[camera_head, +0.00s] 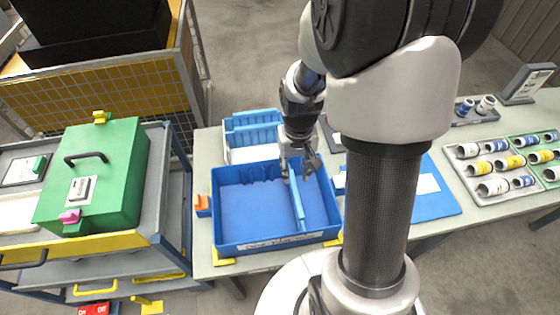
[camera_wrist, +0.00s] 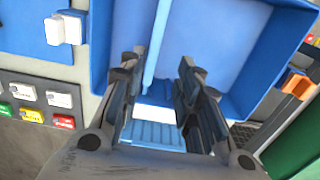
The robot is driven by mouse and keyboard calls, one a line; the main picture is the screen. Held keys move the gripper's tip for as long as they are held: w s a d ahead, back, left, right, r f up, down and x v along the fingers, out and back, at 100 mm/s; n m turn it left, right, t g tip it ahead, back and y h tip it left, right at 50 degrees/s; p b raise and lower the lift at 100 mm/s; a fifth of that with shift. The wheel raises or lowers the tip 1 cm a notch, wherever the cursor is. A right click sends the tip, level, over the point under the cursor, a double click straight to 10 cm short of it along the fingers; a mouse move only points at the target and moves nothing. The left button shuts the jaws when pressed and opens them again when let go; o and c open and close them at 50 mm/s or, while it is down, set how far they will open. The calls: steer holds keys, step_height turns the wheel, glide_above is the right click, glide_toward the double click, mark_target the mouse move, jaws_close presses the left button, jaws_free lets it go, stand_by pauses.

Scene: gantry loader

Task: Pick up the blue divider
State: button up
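A thin blue divider (camera_head: 297,204) stands in the blue bin (camera_head: 223,213), right of its middle, running from the far wall towards the near wall. In the wrist view the divider (camera_wrist: 157,42) shows between my fingers, nearer the left one. My gripper (camera_head: 301,173) is over the far part of the bin, at the divider's far end. In the wrist view my gripper (camera_wrist: 163,62) is open, with a gap on both sides of the divider; I cannot tell any contact. More blue dividers (camera_head: 252,134) stand in a white rack (camera_head: 240,155) behind the bin.
A green case (camera_head: 118,165) sits on a cart at the left. An orange block (camera_head: 202,203) is beside the bin's left wall. A blue mat (camera_head: 432,207) lies to the right, partly behind my arm. Trays of cylinders (camera_head: 490,167) are further right.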

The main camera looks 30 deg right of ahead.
mark_target(294, 193)
step_height(294, 193, down, 12)
steer(key=b, duration=0.3)
steer(key=shift+s+b, duration=0.1)
steer(key=shift+b, duration=0.3)
steer(key=shift+d+f+b, duration=0.2)
steer(key=shift+f+b, duration=0.35)
steer(key=shift+f, duration=0.8)
steer(key=shift+d+f+b, duration=0.15)
steer(key=shift+f+b, duration=0.4)
steer(key=shift+f, duration=0.75)
steer(key=shift+r, duration=0.1)
jaws_close()
